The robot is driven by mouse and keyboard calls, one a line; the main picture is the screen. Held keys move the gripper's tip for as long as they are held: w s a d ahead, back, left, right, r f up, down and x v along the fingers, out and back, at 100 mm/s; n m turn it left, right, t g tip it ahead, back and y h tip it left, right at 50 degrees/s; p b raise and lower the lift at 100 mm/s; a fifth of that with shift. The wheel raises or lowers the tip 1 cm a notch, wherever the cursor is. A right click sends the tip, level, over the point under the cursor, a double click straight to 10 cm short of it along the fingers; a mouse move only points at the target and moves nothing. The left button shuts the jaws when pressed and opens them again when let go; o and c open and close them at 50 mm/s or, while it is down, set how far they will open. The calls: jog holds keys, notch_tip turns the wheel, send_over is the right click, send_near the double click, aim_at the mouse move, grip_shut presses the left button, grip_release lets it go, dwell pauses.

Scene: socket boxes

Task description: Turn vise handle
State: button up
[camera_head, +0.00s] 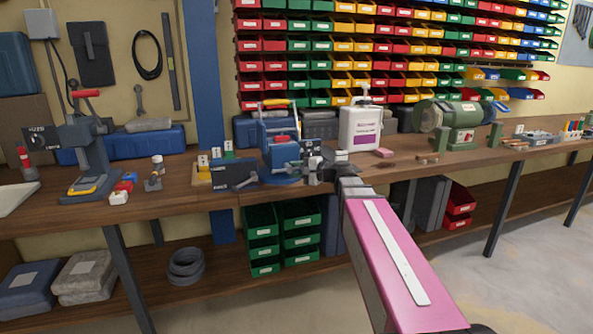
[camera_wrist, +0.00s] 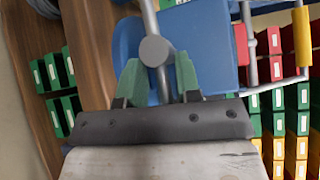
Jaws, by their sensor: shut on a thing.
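The blue vise (camera_head: 279,152) stands on the workbench near the middle of the head view, on a round blue base. In the wrist view its grey handle rod (camera_wrist: 149,16) runs through a round grey knob (camera_wrist: 154,51). My gripper (camera_wrist: 158,78) has green fingertips on either side of the rod, just below the knob, and is shut on the handle. In the head view my gripper (camera_head: 309,168) is at the right front of the vise, and the handle is largely hidden there.
The workbench (camera_head: 225,203) has a white jug (camera_head: 360,127) and a green grinder (camera_head: 452,124) right of the vise. A dark box with small yellow parts (camera_head: 228,172) is close on the left. Green drawers (camera_head: 281,238) stand below the bench.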

jog(key=shift+s+f, duration=0.1)
jog(key=shift+s, duration=0.1)
dwell(0.5)
jog(key=o, duration=0.9)
jog(key=shift+a, duration=0.1)
jog(key=v, duration=1)
jog(key=shift+s+d, duration=0.2)
jog(key=shift+d, duration=0.15)
jog(key=s+d+f+n+g+h, duration=0.2)
jog(key=s+f+h, duration=0.2)
jog(key=f, duration=0.7)
jog(key=s+d+f+n+g+h, duration=0.2)
jog(key=s+f+h, duration=0.3)
jog(key=f, duration=0.6)
jog(key=s+d+f+n+g+h, duration=0.2)
jog(key=s+f+h, duration=0.3)
jog(key=f, duration=0.6)
jog(key=shift+d+f+n+g+h, duration=0.35)
jog(key=shift+d+n+g+h, duration=0.05)
jog(key=shift+n+g, duration=0.45)
